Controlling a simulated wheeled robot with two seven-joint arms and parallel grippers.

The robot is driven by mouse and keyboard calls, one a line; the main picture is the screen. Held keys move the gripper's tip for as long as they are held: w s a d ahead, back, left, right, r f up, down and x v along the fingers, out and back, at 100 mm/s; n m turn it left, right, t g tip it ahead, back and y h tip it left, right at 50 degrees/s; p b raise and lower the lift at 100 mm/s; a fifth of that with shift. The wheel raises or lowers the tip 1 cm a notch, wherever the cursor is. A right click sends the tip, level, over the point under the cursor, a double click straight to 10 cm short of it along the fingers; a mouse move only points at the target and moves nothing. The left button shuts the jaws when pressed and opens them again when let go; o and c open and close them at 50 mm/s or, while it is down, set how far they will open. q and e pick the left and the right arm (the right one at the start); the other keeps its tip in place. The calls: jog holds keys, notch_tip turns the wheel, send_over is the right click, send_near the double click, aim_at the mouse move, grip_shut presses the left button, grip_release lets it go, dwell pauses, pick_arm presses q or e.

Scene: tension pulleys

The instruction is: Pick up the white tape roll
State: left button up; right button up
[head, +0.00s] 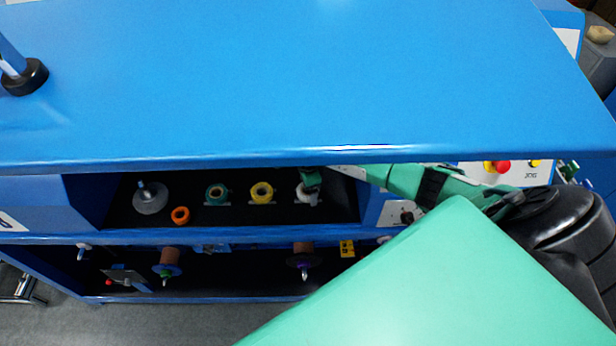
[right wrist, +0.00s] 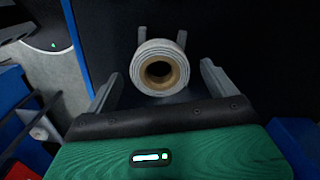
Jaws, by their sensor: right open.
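The white tape roll (right wrist: 145,53) with a brown core sits on a grey two-pronged holder (right wrist: 181,40) in the right wrist view. In the head view the white roll (head: 303,193) is at the right end of the dark shelf, partly covered by my right gripper (head: 312,194). In the right wrist view my right gripper (right wrist: 162,88) is open, one finger on each side of the roll and a little short of it. I see no clear contact between fingers and roll. My left gripper is in neither view.
On the dark shelf are a yellow roll (head: 262,192), a green roll (head: 217,193), an orange ring (head: 180,215) and a grey round weight-like piece (head: 150,198). A blue top (head: 300,80) overhangs the shelf. A lower shelf holds spools (head: 168,262).

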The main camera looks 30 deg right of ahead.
jog(key=shift+f, duration=0.45)
jog(key=c, duration=1.1)
jog(key=shift+w+r+b, duration=0.1)
jog(key=shift+r+b, duration=0.3)
jog(key=shift+r, duration=0.4)
notch_tip(320, 180, up, 18)
jog(key=b, duration=0.7)
jog(key=shift+r, duration=0.25)
